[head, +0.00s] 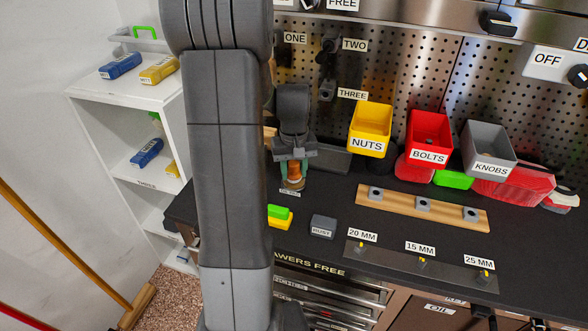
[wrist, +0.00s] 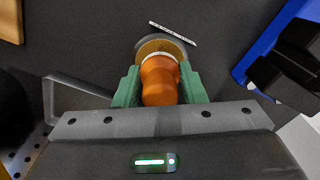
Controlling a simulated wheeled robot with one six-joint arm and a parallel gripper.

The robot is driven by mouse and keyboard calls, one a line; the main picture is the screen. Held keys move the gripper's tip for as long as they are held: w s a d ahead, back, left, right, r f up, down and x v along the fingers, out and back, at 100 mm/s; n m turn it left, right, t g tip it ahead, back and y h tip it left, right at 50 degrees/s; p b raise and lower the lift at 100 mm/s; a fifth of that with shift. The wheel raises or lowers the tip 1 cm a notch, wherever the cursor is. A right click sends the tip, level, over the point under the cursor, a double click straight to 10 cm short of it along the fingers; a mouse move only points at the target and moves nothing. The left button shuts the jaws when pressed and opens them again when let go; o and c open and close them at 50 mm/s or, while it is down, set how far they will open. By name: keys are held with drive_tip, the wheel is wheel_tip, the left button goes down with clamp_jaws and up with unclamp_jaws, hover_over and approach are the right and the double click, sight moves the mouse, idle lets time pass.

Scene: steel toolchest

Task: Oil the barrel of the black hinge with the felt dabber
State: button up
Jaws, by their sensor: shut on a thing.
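My gripper (head: 293,168) is low over the dark bench, behind my upright arm in the head view. In the wrist view its green fingers (wrist: 161,86) are shut on an orange-brown handle, which I take to be the felt dabber (wrist: 160,76). The dabber stands upright with a round, brass-coloured lower part on or just above the bench; I cannot tell which. It also shows in the head view (head: 293,180). Its felt is hidden. Dark fittings hang on the pegboard by labels ONE and TWO; I cannot make out which is the black hinge.
Yellow NUTS (head: 369,128), red BOLTS (head: 428,142) and grey KNOBS (head: 487,150) bins stand to the right. A wooden strip (head: 405,205) with metal blocks lies before them. A green-and-yellow block (head: 279,217) and a grey RUST block (head: 323,227) sit near the front edge.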

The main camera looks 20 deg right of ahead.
sight(294, 163)
drive_tip(key=shift+s+f, duration=0.1)
drive_tip(key=shift+f, duration=0.35)
idle(1.1)
drive_tip(key=shift+r, duration=0.15)
drive_tip(key=shift+r+p, duration=2.4)
drive_tip(key=shift+r, duration=1.05)
drive_tip(key=shift+f, duration=0.1)
